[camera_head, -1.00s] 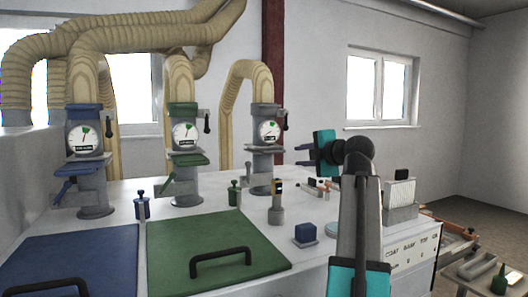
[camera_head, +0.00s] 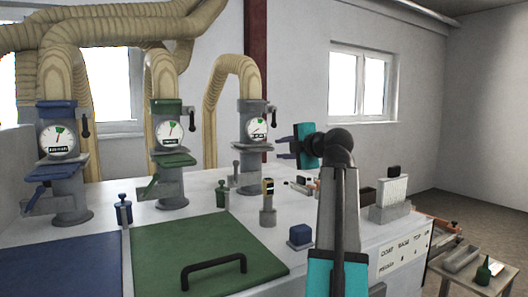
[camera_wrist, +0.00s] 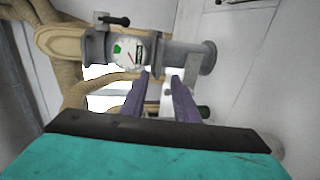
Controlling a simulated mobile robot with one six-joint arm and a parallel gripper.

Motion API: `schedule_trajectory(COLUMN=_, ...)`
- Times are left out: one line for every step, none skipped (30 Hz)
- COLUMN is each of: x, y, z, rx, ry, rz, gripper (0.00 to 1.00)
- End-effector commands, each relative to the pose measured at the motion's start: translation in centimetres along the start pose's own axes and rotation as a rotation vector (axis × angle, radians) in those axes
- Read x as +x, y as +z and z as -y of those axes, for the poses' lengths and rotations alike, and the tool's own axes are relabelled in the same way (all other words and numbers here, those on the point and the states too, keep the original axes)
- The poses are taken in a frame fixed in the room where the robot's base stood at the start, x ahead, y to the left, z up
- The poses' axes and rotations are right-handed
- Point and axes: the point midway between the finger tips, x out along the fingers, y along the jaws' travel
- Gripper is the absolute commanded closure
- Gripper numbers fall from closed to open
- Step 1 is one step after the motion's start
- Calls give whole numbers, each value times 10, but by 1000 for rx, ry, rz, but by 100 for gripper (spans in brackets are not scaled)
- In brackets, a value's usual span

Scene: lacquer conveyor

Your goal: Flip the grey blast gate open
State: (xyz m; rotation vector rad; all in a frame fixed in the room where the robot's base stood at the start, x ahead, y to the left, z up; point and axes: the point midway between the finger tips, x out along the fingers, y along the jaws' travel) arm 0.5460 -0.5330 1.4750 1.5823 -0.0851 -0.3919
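The grey blast gate is on the grey duct column (camera_head: 251,150), rightmost of three, below a round dial (camera_head: 257,128) with a green sector. A black handle (camera_head: 272,117) sticks out at the column's right. In the wrist view the column (camera_wrist: 160,54) lies sideways, and a grey bar (camera_wrist: 191,70) projects from it near the fingertips. I cannot clearly tell the gate's position. My gripper (camera_head: 285,147) is just right of the column in the head view. In the wrist view my gripper (camera_wrist: 163,82) has two purple fingers spread apart, with nothing held between them.
The blue-trimmed column (camera_head: 62,160) and green-trimmed column (camera_head: 169,155) stand to the left. A blue panel (camera_head: 60,268) and green panel (camera_head: 205,245) cover the front of the bench. A grey post (camera_head: 268,205), blue block (camera_head: 300,235) and white rack (camera_head: 394,190) stand on the bench.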

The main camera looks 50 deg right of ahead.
Motion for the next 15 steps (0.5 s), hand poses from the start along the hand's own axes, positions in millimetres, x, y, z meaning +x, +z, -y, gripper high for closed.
schedule_trajectory(x=3, y=0, z=-1, rx=0, ry=-1, rz=-1, gripper=72)
schedule_trajectory(x=4, y=0, z=-1, rx=0, ry=-1, rz=-1, gripper=72)
schedule_trajectory(x=7, y=0, z=-1, rx=0, ry=-1, rz=-1, gripper=72)
schedule_trajectory(x=10, y=0, z=-2, rx=0, ry=-1, rz=-1, gripper=72)
schedule_trajectory(x=13, y=0, z=-2, rx=0, ry=-1, rz=-1, gripper=72)
schedule_trajectory(x=17, y=0, z=-2, rx=0, ry=-1, rz=-1, gripper=72)
schedule_trajectory(x=21, y=0, z=-2, rx=0, ry=-1, rz=-1, gripper=72)
schedule_trajectory(x=25, y=0, z=-2, rx=0, ry=-2, rz=-1, gripper=72)
schedule_trajectory(x=30, y=0, z=-2, rx=0, ry=-2, rz=-1, gripper=72)
schedule_trajectory(x=34, y=1, z=-3, rx=0, ry=-2, rz=0, gripper=72)
schedule_trajectory(x=38, y=1, z=-3, rx=0, ry=-1, rz=0, gripper=72)
schedule_trajectory(x=44, y=1, z=-3, rx=1, ry=-1, rz=-1, gripper=72)
schedule_trajectory(x=48, y=0, z=-3, rx=1, ry=-2, rz=-1, gripper=72)
schedule_trajectory(x=53, y=0, z=-2, rx=1, ry=-2, rz=-1, gripper=72)
schedule_trajectory(x=58, y=1, z=-3, rx=1, ry=-1, rz=-1, gripper=72)
